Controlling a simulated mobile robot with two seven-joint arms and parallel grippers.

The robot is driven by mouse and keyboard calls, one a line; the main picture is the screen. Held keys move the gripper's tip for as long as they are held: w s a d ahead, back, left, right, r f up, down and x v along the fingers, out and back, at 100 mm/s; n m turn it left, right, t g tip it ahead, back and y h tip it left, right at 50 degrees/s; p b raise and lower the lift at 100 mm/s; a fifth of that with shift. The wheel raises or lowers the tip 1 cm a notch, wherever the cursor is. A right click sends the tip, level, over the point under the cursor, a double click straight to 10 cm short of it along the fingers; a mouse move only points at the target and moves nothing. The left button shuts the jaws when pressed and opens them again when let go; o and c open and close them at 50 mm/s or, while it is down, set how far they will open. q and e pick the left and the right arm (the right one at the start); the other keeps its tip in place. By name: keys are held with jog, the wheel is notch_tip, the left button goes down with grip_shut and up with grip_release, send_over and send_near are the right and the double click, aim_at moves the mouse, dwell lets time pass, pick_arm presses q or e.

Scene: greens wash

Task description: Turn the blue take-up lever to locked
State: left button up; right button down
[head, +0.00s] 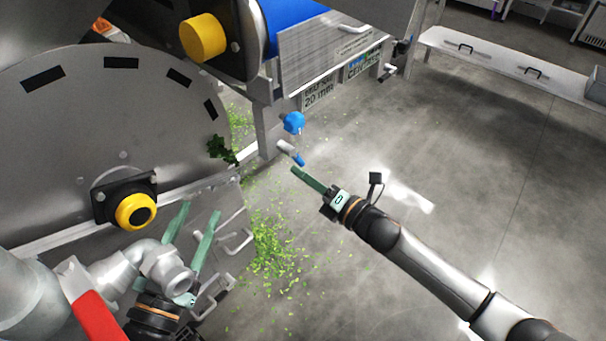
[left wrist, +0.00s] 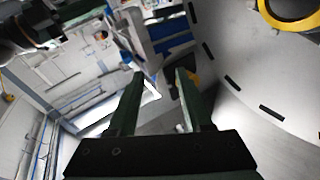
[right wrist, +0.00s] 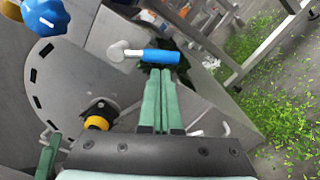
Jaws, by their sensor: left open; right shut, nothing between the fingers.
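The blue take-up lever (head: 298,159) has a blue grip on a pale metal hub, below the conveyor frame. In the head view its grip slants down to the right. In the right wrist view the lever (right wrist: 160,56) lies crosswise just past my fingertips, hub to the left. My right gripper (head: 294,169) is shut and empty, its tips close to the grip; I cannot tell whether they touch. Its shut fingers also show in the right wrist view (right wrist: 160,73). My left gripper (head: 201,208) is open and empty before the large grey disc-shaped housing, away from the lever.
A blue knob (head: 293,122) sits just above the lever. The grey round housing (head: 60,130) with a yellow-ringed hub (head: 136,211) fills the left. Green scraps (head: 270,250) litter the floor. Dark leaves (head: 221,149) hang at the housing's edge. Floor at right is clear.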

pick_arm(q)
jog(key=shift+r, duration=0.1)
pick_arm(e)
jog(key=shift+d+n, duration=0.1)
jog(key=shift+n, duration=0.2)
jog(key=shift+w+d+r+n+b, duration=0.1)
jog(key=shift+w+d+n+b, duration=0.2)
jog(key=shift+n, duration=0.35)
jog(key=shift+w+d+r+n+b, duration=0.1)
jog(key=shift+w+d+n+b, duration=0.15)
jog(key=shift+n, duration=0.4)
jog(key=shift+w+d+r, duration=0.2)
jog(key=shift+w, duration=0.1)
pick_arm(q)
notch_tip(320, 180, up, 7)
jog(key=d+m+t+h, duration=0.1)
jog(key=m+t+h, duration=0.1)
jog(key=shift+s+d+f+t, duration=0.2)
jog(key=shift+s+d+t, duration=0.1)
jog(key=shift+d, duration=0.05)
pick_arm(e)
jog(key=r+n, duration=0.1)
jog(key=w+d+r+n, duration=0.1)
jog(key=n, duration=0.1)
jog(key=w+d+r+n, duration=0.1)
jog(key=shift+n+y, duration=0.3)
jog(key=shift+n, duration=0.1)
pick_arm(q)
jog(key=shift+r+h, duration=0.2)
jog(key=shift+h, duration=0.2)
